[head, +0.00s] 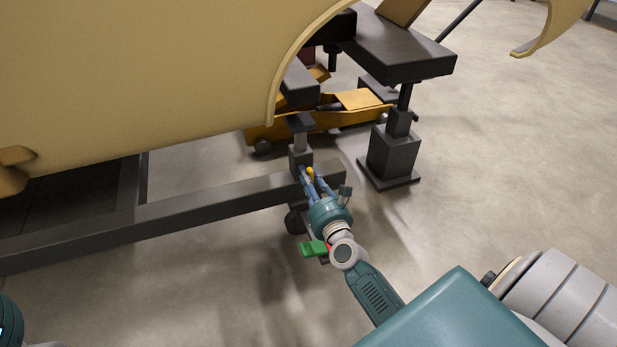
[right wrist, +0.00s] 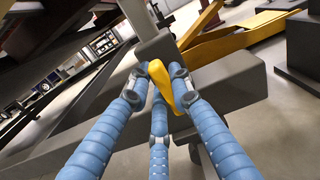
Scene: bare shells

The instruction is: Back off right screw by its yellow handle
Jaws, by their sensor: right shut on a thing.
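The yellow handle (right wrist: 163,82) of the right screw stands between my gripper's fingers in the right wrist view. In the head view only a small piece of the yellow handle (head: 310,172) shows. My right gripper (head: 308,177) is shut on the handle; it also shows in the right wrist view (right wrist: 158,85), with blue fingers on both sides of the handle. The screw's dark block (head: 300,157) sits on the end of a dark beam, under the tan car body. The screw's shaft is mostly hidden by the block and fingers. My left gripper does not show.
The dark beam (head: 190,205) runs left from the block. The tan body shell (head: 150,70) overhangs it. A dark stand (head: 393,155) and an orange floor jack (head: 345,115) are behind. The concrete floor at right is clear.

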